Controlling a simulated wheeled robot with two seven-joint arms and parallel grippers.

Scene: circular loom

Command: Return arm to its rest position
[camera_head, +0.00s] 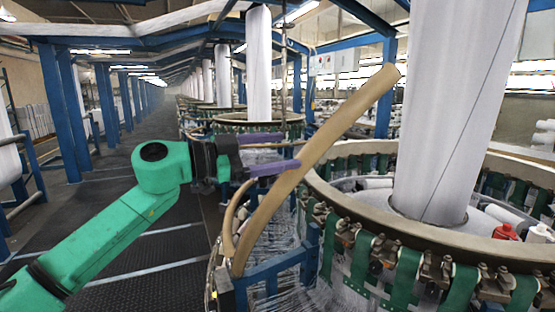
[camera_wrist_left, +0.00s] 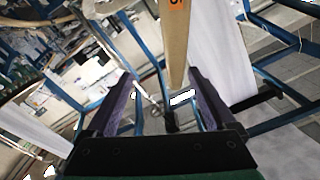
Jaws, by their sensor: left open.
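My left arm is green and comes in from the left. Its gripper (camera_head: 285,152) has two purple fingers, spread apart, pointing right toward a long tan curved bar (camera_head: 330,135) of the loom. In the left wrist view the open fingers (camera_wrist_left: 165,92) show with nothing clamped between them. The tan bar (camera_wrist_left: 174,45) shows ahead, between and beyond the fingertips. In the head view the lower fingertip overlaps the bar; I cannot tell whether they touch. My right gripper is not in view.
The circular loom's round rim (camera_head: 345,212) with green straps fills the right, around a tall white roll (camera_head: 455,110). A blue frame (camera_head: 272,272) and white threads stand below the bar. The dark aisle floor (camera_head: 145,255) at left is mostly clear, with blue columns (camera_head: 62,110) beyond.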

